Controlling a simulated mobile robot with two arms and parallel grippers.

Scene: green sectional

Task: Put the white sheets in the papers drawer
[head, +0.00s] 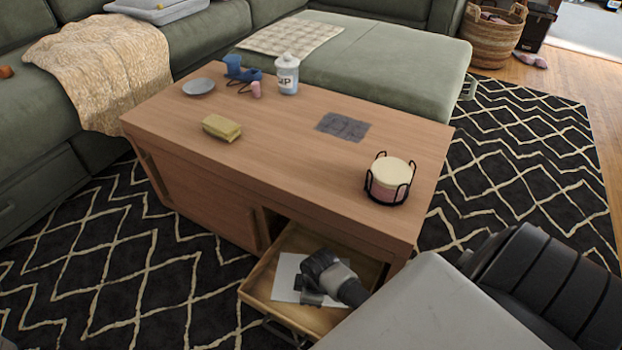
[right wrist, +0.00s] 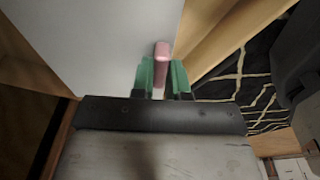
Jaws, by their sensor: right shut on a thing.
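The drawer (head: 262,278) under the wooden coffee table is pulled open. White sheets (head: 287,272) lie flat inside it; how many I cannot tell. They fill the upper left of the right wrist view (right wrist: 90,40). My right gripper (head: 311,290) is over the sheets, inside the drawer's outline. In the right wrist view, its green fingers (right wrist: 162,75) are shut on a small pink rounded thing (right wrist: 162,52), which points toward the white surface. Whether it touches the sheets I cannot tell. My arm hides part of the drawer. My left gripper is not in view.
The coffee table (head: 290,155) carries a round coaster holder (head: 389,181), a dark grey flat pad (head: 343,126), a yellow sponge-like block (head: 221,127), a grey dish (head: 198,86), a pump bottle (head: 287,74) and a blue item (head: 240,70). The green sectional (head: 200,40) stands behind.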

